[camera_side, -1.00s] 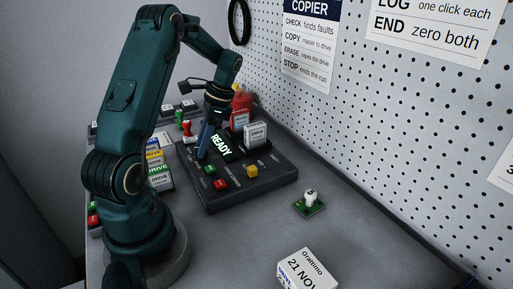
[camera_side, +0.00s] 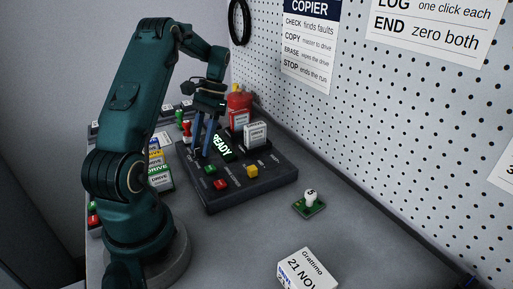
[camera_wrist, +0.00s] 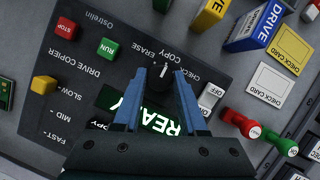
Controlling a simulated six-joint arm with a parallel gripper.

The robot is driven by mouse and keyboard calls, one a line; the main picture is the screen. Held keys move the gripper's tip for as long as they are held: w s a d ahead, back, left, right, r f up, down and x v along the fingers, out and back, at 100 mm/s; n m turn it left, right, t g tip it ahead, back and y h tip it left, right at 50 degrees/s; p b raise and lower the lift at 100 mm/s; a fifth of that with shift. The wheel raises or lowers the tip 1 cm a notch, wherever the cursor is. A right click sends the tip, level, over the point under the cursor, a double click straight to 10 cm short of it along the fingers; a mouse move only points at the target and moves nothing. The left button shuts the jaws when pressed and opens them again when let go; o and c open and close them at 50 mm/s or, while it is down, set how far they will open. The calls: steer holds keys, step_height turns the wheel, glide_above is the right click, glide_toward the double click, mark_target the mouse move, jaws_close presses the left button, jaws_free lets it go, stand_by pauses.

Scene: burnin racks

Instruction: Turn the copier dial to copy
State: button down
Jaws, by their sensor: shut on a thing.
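The drive copier (camera_side: 235,197) is a dark box with a lit READY display (camera_side: 221,146), which also shows in the wrist view (camera_wrist: 160,122). The mark points up and slightly right in the wrist view, roughly at COPY. My gripper (camera_wrist: 160,76) has its two blue fingers shut on the dial, one on each side. In the side view my gripper (camera_side: 198,155) reaches down to the copier's far left part, and the fingers hide the dial.
The copier has a green RUN button (camera_wrist: 108,47), a red button (camera_wrist: 43,84) and a yellow slider knob (camera_side: 251,171). A white drive (camera_side: 256,135) stands upright at its back. Boxed drives, stamps and a red container (camera_side: 239,103) are nearby.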

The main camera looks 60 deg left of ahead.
stand_by(0.4)
steer(key=shift+c, duration=2.3)
jaws_free()
steer(key=shift+r, duration=0.15)
steer(key=shift+v, duration=2.5)
